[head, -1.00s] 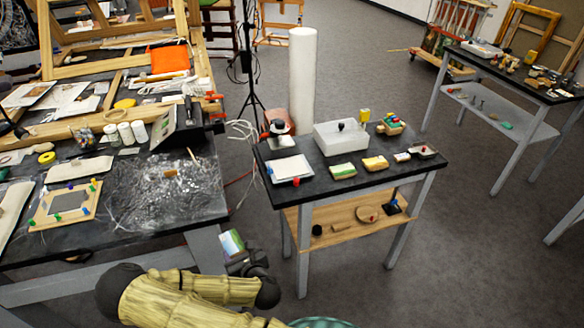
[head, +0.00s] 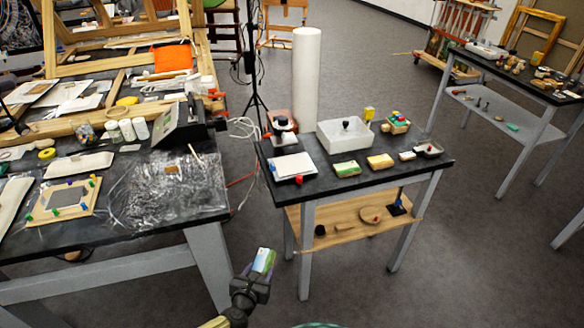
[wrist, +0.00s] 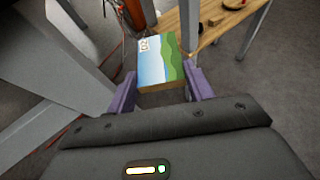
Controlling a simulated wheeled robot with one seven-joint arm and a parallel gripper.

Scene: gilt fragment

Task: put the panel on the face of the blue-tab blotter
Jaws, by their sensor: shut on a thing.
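The panel (head: 263,260) is a small block with a painted face of blue sky, white and green hills. My gripper (head: 254,277) is shut on it, low in front of the small black-topped table. In the wrist view the panel (wrist: 160,60) sits between the purple fingers of my gripper (wrist: 161,88), its painted face showing and its brown edge towards the camera. A white flat pad (head: 292,164), seemingly the blue-tab blotter, lies at the table's left front with a blue tab at its left and a red one in front. The panel is apart from it.
A cluttered workbench (head: 120,240) is at left. Grey floor is open at right.

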